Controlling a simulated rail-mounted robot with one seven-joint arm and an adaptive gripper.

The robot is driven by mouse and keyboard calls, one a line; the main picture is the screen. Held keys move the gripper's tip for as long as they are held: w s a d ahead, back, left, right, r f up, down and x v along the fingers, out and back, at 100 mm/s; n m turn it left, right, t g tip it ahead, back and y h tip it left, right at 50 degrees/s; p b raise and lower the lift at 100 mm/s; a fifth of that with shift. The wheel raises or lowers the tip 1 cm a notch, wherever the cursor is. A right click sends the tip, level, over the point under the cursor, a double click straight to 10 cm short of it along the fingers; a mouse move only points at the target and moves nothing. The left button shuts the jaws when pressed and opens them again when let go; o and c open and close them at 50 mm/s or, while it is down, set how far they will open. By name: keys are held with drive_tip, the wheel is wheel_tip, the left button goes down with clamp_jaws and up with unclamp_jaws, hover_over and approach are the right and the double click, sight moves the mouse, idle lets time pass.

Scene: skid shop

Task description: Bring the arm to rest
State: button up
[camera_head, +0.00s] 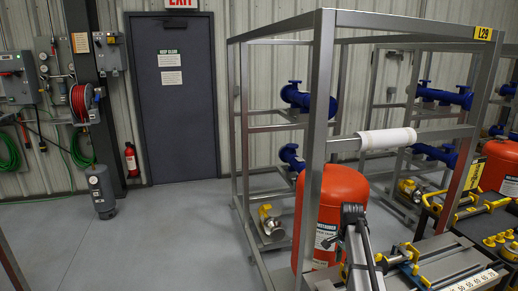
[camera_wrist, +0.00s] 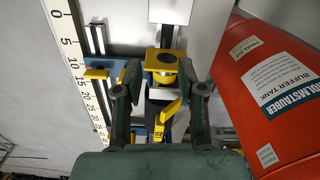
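My gripper (camera_wrist: 160,76) shows in the wrist view with its two dark fingers spread apart. No held object is clear between them. A yellow clamp-like fitting (camera_wrist: 161,56) with a round metal part and a yellow lever (camera_wrist: 170,110) lie beyond and between the fingers; the exact gap to them is hard to judge. In the head view a dark and silver part of my arm appears at the lower middle, in front of the red tank (camera_head: 335,200). My fingertips cannot be made out there.
A grey metal frame (camera_head: 316,130) stands around the red tank, also close at right in the wrist view (camera_wrist: 265,85). A workbench (camera_head: 440,259) with yellow-handled clamps is at lower right. Floor (camera_head: 170,235) is open at left, apart from a grey cylinder (camera_head: 101,190).

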drive_tip(key=s+a+f+n, duration=0.1)
drive_tip(key=s+a+f, duration=0.1)
drive_tip(key=s+f, duration=0.1)
drive_tip(key=s+a+f+n, duration=0.2)
drive_tip(key=s+f, duration=0.1)
drive_tip(key=s+a+f+n, duration=0.2)
drive_tip(key=s+f, duration=0.2)
drive_tip(key=shift+a+f, duration=0.1)
drive_tip(key=shift+a, duration=0.25)
drive_tip(key=s+a+f+n, duration=0.4)
drive_tip(key=s, duration=0.4)
drive_tip(key=s+a+f+n, duration=0.3)
drive_tip(key=s+f+n, duration=0.15)
drive_tip(key=s, duration=0.35)
drive_tip(key=s+f+g+b, duration=0.2)
drive_tip(key=s+f+g, duration=0.1)
drive_tip(key=s+f, duration=0.9)
drive_tip(key=s+f+g+b, duration=0.3)
drive_tip(key=s+f, duration=0.8)
drive_tip(key=s, duration=0.5)
drive_tip(key=shift+s+a+f+g, duration=0.15)
drive_tip(key=shift+s+f+g, duration=0.25)
